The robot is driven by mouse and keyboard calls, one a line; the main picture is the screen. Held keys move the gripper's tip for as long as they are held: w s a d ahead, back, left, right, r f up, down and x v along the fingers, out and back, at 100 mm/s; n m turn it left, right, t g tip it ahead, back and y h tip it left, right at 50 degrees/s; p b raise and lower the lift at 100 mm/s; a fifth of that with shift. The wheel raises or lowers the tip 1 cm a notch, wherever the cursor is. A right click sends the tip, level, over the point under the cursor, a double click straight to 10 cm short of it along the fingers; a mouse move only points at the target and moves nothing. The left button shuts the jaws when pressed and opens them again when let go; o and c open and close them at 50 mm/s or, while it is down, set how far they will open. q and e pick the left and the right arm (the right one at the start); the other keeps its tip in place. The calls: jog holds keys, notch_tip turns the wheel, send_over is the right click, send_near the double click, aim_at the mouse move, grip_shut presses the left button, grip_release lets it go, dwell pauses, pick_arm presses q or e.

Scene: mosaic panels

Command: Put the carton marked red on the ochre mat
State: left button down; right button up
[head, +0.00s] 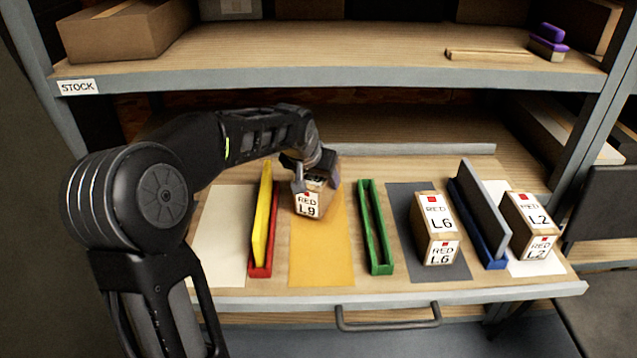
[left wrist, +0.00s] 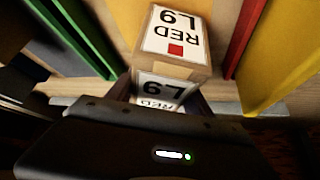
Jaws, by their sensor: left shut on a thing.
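Three cartons bear the word RED. The one marked RED L9 (head: 307,205) is in my left gripper (head: 310,172), which is shut on its far upper part. It is over the back part of the ochre mat (head: 321,262) and looks slightly tilted. I cannot tell whether it touches the mat. In the left wrist view the carton's labelled faces (left wrist: 177,42) show upside down in front of the gripper. The carton RED L6 (head: 437,225) stands on a dark grey mat (head: 401,205), and RED L2 (head: 531,222) on a white mat (head: 524,268). My right gripper is out of view.
A red holder (head: 262,268) with a yellow panel (head: 262,215) stands left of the ochre mat, a green holder (head: 376,230) right of it. A blue holder (head: 487,245) bears a grey panel (head: 484,205). A cream mat (head: 221,240) is bare. The stock shelf (head: 330,78) overhangs behind.

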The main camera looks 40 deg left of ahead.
pick_arm(q)
jog(key=shift+f, duration=0.45)
jog(key=shift+f, duration=0.2)
jog(key=shift+c, duration=2)
grip_release()
jog(key=shift+r, duration=0.25)
jog(key=p+v, duration=0.1)
jog(key=v, duration=1)
jog(key=shift+s+r, duration=0.25)
jog(key=shift+r, duration=0.05)
